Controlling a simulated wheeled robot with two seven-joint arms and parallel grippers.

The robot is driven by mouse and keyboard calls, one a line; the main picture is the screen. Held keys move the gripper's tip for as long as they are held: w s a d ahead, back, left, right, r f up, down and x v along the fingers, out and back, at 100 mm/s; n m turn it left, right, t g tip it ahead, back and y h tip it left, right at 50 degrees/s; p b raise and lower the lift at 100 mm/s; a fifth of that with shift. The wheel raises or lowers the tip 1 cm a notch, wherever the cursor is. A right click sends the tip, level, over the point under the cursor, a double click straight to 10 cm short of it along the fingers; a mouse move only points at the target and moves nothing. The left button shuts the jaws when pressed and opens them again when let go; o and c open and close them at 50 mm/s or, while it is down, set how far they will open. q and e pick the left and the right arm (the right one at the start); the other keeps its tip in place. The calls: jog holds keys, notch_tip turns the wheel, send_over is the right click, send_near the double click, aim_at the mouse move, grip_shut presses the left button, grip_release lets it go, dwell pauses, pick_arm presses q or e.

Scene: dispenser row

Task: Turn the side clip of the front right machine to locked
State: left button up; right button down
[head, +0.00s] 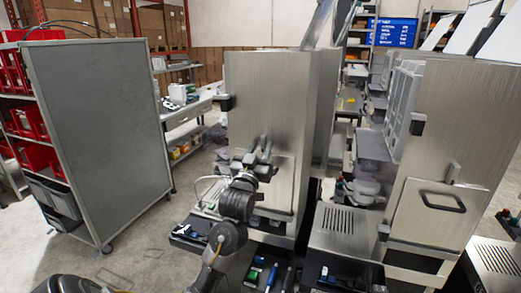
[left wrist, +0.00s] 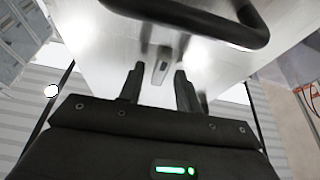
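My left gripper (head: 258,158) is in front of the door panel of the left steel machine (head: 270,90) in the head view, covering the side clip there. In the left wrist view, this small grey clip (left wrist: 162,66) sits on the steel side, between the fingertips of my open left gripper (left wrist: 159,82). Contact cannot be told. A dark bar handle (left wrist: 190,14) lies close by. The right steel machine (head: 477,120) in the head view has its own side clip (head: 453,172) above a dark handle (head: 443,203). My right gripper is not in view.
A grey shelf cart (head: 100,135) with red bins stands at the left. Dark trays (head: 270,268) with small tools lie low in front of the machines. Bare floor (head: 135,262) is free between cart and machines.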

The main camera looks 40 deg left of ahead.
pick_arm(q)
jog(key=b+v, duration=0.4)
jog(key=v, duration=0.6)
jog(key=shift+s+f, duration=0.15)
jog(key=shift+s, duration=0.25)
jog(key=shift+d+f, duration=0.1)
